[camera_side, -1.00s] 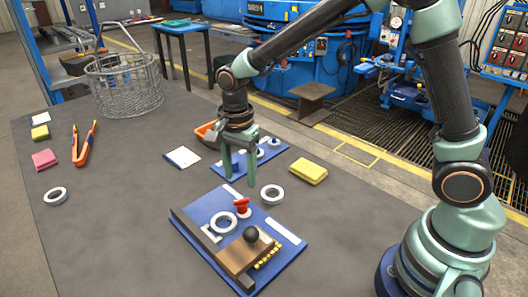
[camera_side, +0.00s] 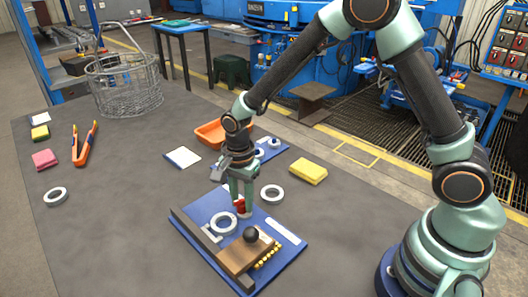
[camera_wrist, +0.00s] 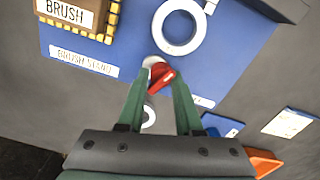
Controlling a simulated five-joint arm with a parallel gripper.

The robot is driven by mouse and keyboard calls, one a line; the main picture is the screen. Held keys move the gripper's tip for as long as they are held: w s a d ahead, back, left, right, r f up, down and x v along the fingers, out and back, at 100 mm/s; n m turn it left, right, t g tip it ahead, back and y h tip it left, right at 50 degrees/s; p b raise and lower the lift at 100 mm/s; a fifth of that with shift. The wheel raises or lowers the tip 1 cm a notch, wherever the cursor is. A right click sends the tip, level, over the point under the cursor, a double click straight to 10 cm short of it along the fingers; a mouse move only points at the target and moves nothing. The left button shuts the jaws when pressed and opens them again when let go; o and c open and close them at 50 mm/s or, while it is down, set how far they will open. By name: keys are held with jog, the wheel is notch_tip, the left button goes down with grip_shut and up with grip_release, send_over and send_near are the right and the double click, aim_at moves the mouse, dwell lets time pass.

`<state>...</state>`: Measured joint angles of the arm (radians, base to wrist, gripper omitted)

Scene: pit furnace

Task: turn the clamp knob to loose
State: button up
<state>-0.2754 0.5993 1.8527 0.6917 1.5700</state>
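The clamp knob (camera_side: 239,205) is a small red bar-shaped handle on the blue brush stand plate (camera_side: 196,206). In the wrist view the knob (camera_wrist: 162,78) lies slantwise between my fingertips, beside a white ring. My gripper (camera_side: 241,209) points down over the plate, with one green finger on each side of the knob. In the wrist view my gripper (camera_wrist: 160,80) has its fingers spread apart with the knob in the gap. I cannot tell whether either finger touches it. In the side view the fingers partly hide the knob.
A wooden brush block (camera_side: 240,258) with a black ball sits close by on the plate, and a white ring (camera_side: 222,223) lies beside the knob. A loose ring (camera_side: 271,194), a yellow sponge (camera_side: 308,171) and an orange tray (camera_side: 212,134) lie behind. The table's left part has free room.

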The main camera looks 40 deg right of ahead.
grip_shut()
jog(key=shift+w+r+n, duration=0.1)
jog(key=shift+n, duration=2.7)
jog(key=shift+w, duration=0.1)
jog(key=o, duration=0.8)
grip_release()
